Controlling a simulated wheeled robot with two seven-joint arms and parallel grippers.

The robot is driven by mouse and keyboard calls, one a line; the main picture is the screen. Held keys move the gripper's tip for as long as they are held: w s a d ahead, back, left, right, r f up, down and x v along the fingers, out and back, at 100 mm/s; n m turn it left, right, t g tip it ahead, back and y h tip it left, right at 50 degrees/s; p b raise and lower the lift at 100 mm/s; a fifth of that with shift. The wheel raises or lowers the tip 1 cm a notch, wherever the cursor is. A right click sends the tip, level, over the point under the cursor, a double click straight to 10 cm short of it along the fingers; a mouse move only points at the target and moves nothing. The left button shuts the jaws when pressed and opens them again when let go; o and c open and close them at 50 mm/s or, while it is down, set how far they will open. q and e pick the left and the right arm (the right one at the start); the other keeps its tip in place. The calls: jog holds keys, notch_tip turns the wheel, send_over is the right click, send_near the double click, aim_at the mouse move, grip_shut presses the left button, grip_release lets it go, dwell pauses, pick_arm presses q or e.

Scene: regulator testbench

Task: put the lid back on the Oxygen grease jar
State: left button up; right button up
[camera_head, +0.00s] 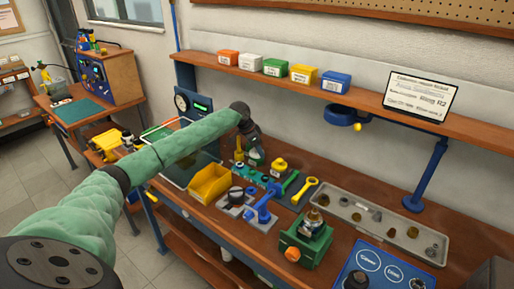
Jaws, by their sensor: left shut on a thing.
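My left arm reaches from the lower left across the bench. Its dark gripper (254,158) is over the back of the bench, pointing down. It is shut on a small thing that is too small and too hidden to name. An olive-yellow bottle-like item (239,152) stands just left of the gripper. A yellow-topped item (279,166) stands to its right. I cannot read a label on either, so I cannot tell which thing is the Oxygen grease jar. No loose lid can be made out for sure. My right gripper is not seen.
A yellow bin (210,184), a blue-handled fixture (264,208), a green vise (303,245) and a grey parts tray (345,206) crowd the bench (462,236). A blue mat (382,268) lies at front right. A shelf (300,83) with several small boxes runs above.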

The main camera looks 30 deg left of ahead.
pick_arm(q)
jog(key=shift+d+r+p, duration=0.1)
jog(key=shift+r+p, duration=0.05)
jog(key=shift+p, duration=0.6)
dwell(1.2)
jog(key=shift+w+f+p, duration=0.1)
jog(key=shift+f+p, duration=0.1)
jog(key=shift+p, duration=0.2)
jog(key=shift+c, duration=0.2)
dwell(0.6)
jog(key=shift+p, duration=0.35)
dwell(0.6)
dwell(0.3)
jog(key=o, duration=1.3)
jog(key=shift+r, duration=0.1)
jog(key=shift+r+p, duration=2.7)
jog(key=shift+r, duration=0.75)
